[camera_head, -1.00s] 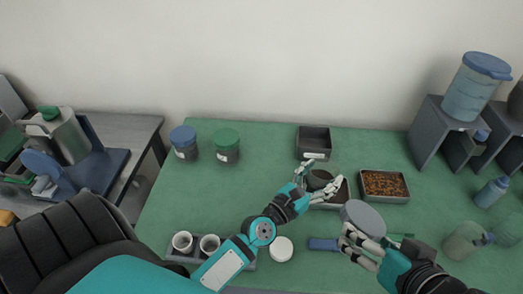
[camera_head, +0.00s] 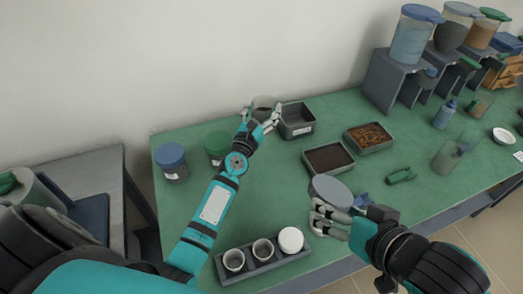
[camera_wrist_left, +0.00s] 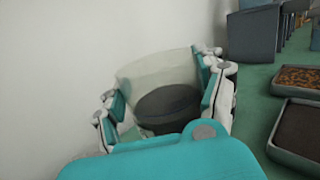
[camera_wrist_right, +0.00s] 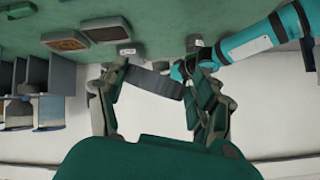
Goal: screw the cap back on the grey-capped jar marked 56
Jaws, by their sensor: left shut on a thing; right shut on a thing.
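My left gripper (camera_head: 262,116) is shut on a clear, open jar (camera_head: 265,102) at the back of the table, left of the grey bin. In the left wrist view the jar (camera_wrist_left: 160,68) is between the fingers, with dark contents in its lower part. No marking on it can be read. My right gripper (camera_head: 327,214) is shut on a round grey cap (camera_head: 330,188) near the table's front edge, well apart from the jar. The cap also shows as a grey band between the fingers in the right wrist view (camera_wrist_right: 155,83).
A blue-capped jar (camera_head: 171,157) and a green-capped jar (camera_head: 214,143) stand at the left. A grey bin (camera_head: 298,120), a tray of dark material (camera_head: 328,158) and a tray of brown pieces (camera_head: 369,137) lie mid-table. A cup rack (camera_head: 250,277) stands in front.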

